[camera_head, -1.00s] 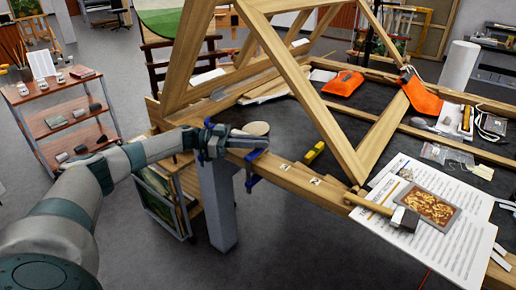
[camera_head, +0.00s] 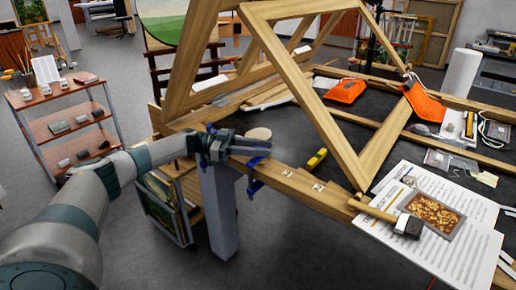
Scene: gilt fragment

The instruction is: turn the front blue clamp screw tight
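A blue clamp (camera_head: 255,163) grips the near wooden rail of the bench, its lower part hanging beside the rail's front face. My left gripper (camera_head: 266,146) reaches in from the left, above the rail by the clamp. Its two fingers look parted, with nothing clearly between them. The clamp's screw is too small to make out, and the fingers partly cover the clamp's top. I cannot tell whether they touch it. My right gripper is not in view.
A round wooden disc (camera_head: 258,133) lies just behind the fingers. A large triangular timber frame (camera_head: 330,125) rises over the bench. A yellow tool (camera_head: 317,159), a hammer (camera_head: 405,226) and printed sheets (camera_head: 450,250) lie to the right. A shelf cart (camera_head: 66,125) stands left.

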